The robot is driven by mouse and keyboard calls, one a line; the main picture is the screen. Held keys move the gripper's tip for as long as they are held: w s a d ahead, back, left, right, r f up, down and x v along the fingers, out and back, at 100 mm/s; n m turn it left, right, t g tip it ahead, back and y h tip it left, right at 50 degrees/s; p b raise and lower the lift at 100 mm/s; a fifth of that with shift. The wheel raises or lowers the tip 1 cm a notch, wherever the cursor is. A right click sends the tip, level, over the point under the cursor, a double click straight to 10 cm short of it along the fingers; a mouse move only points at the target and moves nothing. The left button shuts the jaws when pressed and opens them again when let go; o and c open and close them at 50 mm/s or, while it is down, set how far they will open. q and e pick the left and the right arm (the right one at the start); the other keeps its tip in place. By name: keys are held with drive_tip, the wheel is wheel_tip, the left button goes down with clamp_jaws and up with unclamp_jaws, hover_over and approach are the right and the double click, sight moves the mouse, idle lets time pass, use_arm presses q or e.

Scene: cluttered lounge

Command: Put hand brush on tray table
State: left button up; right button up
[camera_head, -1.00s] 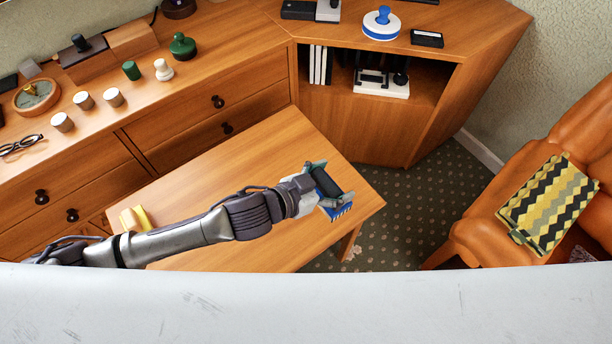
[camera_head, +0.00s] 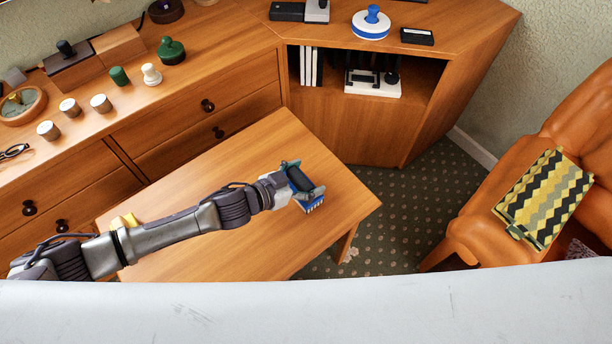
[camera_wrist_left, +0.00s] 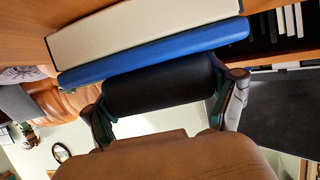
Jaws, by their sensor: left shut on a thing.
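The hand brush (camera_head: 311,206) has a blue body and a black handle. My left gripper (camera_head: 302,186) is shut on it at the handle. The brush is over the right part of a wooden table (camera_head: 245,155), inside its right edge; I cannot tell whether it touches the top. In the left wrist view, the black handle of the hand brush (camera_wrist_left: 160,83) lies between the fingers of my left gripper (camera_wrist_left: 165,95), beside the blue body and a cream slab. My right gripper is not in view.
A yellow thing (camera_head: 125,221) lies at the table's left end, by my left arm. Drawers (camera_head: 200,120) and a corner cabinet (camera_head: 365,130) stand behind. An orange armchair (camera_head: 470,235) with a zigzag-patterned item (camera_head: 545,198) is at right. Most of the tabletop is clear.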

use_arm(q)
drive_tip(key=shift+f, duration=0.2)
drive_tip(key=o, duration=1)
drive_tip(key=shift+r, duration=0.1)
drive_tip(key=shift+r, duration=0.25)
drive_tip(key=v, duration=1.2)
drive_tip(key=shift+f+p, duration=0.15)
drive_tip(key=shift+p, duration=0.25)
drive_tip(key=shift+s, duration=0.15)
